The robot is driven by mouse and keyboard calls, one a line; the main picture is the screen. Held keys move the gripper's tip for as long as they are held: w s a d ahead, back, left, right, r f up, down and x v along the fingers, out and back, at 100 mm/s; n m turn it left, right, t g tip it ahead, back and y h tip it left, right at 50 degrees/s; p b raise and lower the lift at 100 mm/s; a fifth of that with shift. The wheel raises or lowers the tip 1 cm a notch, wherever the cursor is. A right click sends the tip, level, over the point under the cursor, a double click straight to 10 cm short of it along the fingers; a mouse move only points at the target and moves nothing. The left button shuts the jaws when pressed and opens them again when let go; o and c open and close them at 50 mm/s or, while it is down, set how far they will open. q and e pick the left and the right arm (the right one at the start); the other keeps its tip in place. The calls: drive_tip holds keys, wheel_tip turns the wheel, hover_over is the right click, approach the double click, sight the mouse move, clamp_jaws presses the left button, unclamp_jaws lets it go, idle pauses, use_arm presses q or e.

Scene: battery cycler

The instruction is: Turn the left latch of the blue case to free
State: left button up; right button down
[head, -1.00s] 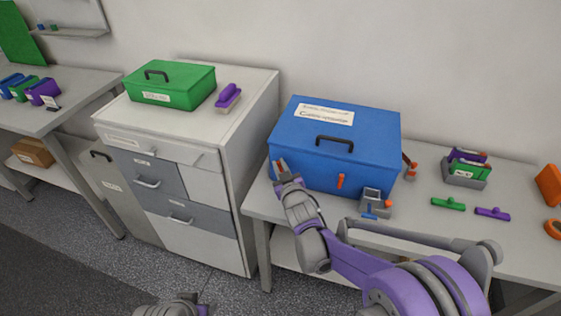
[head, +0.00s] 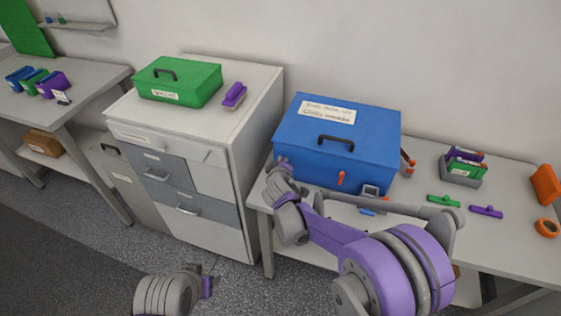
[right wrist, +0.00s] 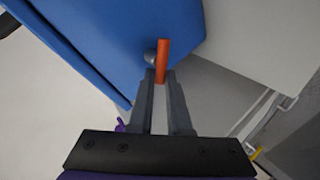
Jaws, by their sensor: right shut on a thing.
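The blue case (head: 300,149) stands shut on the right-hand table, with a dark handle on its lid. An orange latch (head: 341,179) on its front hangs roughly upright. The left latch, an orange bar (right wrist: 163,52) beside a grey knob, shows in the right wrist view against the blue wall. My right gripper (right wrist: 160,82) is shut on the near end of this bar. In the head view, my right gripper (head: 275,169) is at the case's left side and hides that latch. My left gripper (head: 205,276) is low in the picture, away from the case; its jaws are unclear.
A small grey device (head: 370,191) stands in front of the case, close to my right arm. Green (head: 444,201) and purple (head: 486,211) pieces lie to the right. A drawer cabinet (head: 225,130) with a green case (head: 178,80) stands left of the table, across a narrow gap.

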drive_tip(key=shift+w+a+f+n+g+h+b, duration=0.15)
drive_tip(key=shift+n+g+h+b, duration=0.15)
drive_tip(key=shift+n+h, duration=0.35)
drive_tip(key=shift+s+a+f+n+g+h+b, duration=0.1)
drive_tip(key=shift+f+n+g+h+b, duration=0.15)
drive_tip(key=shift+n+h, duration=0.35)
drive_tip(key=shift+w+a+f+n+g+h+b, duration=0.15)
drive_tip(key=shift+n+g+h, duration=0.2)
drive_tip(key=shift+n+h, duration=0.25)
drive_tip(key=c, duration=1.2)
unclamp_jaws()
drive_tip(key=shift+o, duration=0.2)
drive_tip(key=shift+s, duration=0.1)
drive_tip(key=v, duration=1)
drive_tip(key=shift+s+a+r, duration=0.2)
drive_tip(key=shift+s, duration=0.1)
